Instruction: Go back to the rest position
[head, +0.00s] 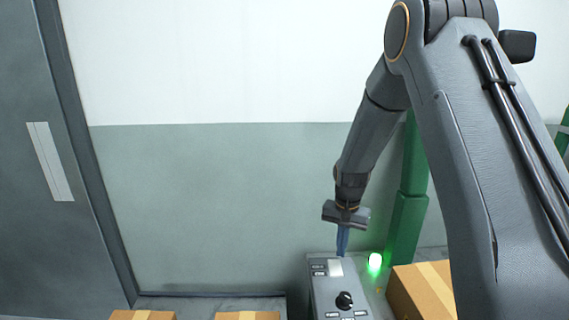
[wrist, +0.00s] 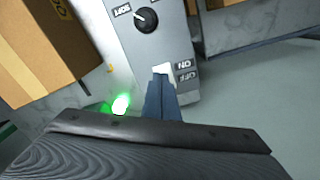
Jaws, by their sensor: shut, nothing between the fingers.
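My gripper (head: 342,240) is shut and empty, with its blue fingers pointing down at the grey control box (head: 324,293). In the wrist view, my gripper (wrist: 161,78) overlaps a pale switch on the control box (wrist: 172,48), beside the ON and OFF labels. I cannot tell whether the fingertips touch it. A black rotary knob (head: 344,300) sits on the same panel; it also shows in the wrist view (wrist: 146,19). A green lamp (head: 375,262) glows beside the box and also shows in the wrist view (wrist: 121,104).
A cardboard box (head: 424,290) stands to the right of the control box. Two more cardboard boxes (head: 247,315) show at the bottom edge. A green post (head: 408,215) rises behind. A grey door (head: 50,150) is at the left, beside a bare two-tone wall (head: 210,190).

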